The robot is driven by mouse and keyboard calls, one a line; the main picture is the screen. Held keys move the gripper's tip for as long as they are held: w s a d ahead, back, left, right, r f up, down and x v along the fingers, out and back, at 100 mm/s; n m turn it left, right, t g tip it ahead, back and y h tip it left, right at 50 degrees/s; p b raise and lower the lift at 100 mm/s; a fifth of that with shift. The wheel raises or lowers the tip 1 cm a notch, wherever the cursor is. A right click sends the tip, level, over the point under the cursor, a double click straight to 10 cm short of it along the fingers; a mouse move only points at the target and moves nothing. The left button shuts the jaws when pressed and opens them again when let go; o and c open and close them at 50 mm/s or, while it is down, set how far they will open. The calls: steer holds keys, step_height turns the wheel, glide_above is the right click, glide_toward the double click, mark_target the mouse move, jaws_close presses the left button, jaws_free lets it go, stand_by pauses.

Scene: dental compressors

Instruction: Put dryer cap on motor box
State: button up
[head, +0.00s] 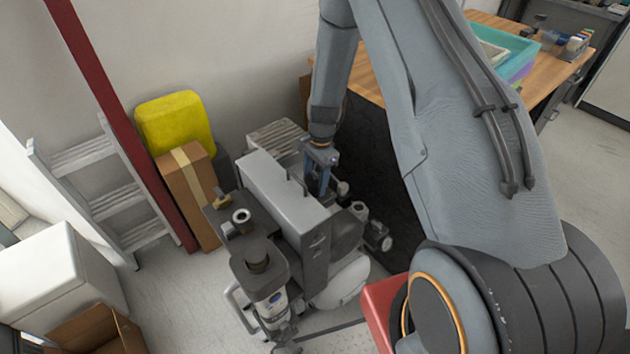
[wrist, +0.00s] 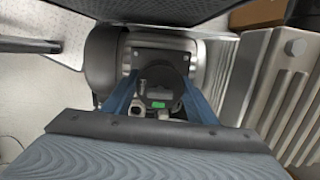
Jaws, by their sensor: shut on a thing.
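My gripper (head: 319,172) is low beside the right side of the grey box-shaped housing of the compressor unit, which I take as the motor box (head: 272,186). In the wrist view its two blue fingers (wrist: 162,88) close on a dark round thing, which I take as the dryer cap (wrist: 163,76). A small green patch shows just below it. The cap lies over a dark plate on a grey machine part, and I cannot tell whether it touches that part. In the head view the held cap is hidden or too small to make out.
A dark-topped unit (head: 258,262) stands in front of the grey housing. A ribbed grey body (wrist: 288,88) is close to the right finger. A cardboard box (head: 188,190), a yellow container (head: 176,124) and a ladder (head: 100,180) stand left. A wooden table (head: 480,60) is behind right.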

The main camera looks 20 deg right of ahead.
steer(key=shift+f, duration=0.2)
steer(key=shift+f, duration=0.15)
steer(key=o, duration=1.1)
steer(key=r, duration=0.3)
steer(key=r+b, duration=0.1)
steer(key=r, duration=0.3)
steer(key=d+r, duration=0.1)
steer(key=r, duration=0.2)
steer(key=shift+w+d+r+b, duration=0.1)
steer(key=shift+w+r+b, duration=0.15)
steer(key=shift+r+b, duration=0.1)
steer(key=s+r+n, duration=0.4)
steer(key=s+r, duration=0.1)
steer(key=s, duration=0.3)
steer(key=s+r+n+h, duration=0.1)
steer(key=s+r+n, duration=0.4)
steer(key=s, duration=0.3)
steer(key=s+a+r+n, duration=0.1)
steer(key=s+r+n, duration=0.4)
steer(key=s, duration=0.3)
steer(key=shift+s+a+t, duration=0.1)
steer(key=shift+s+t, duration=0.2)
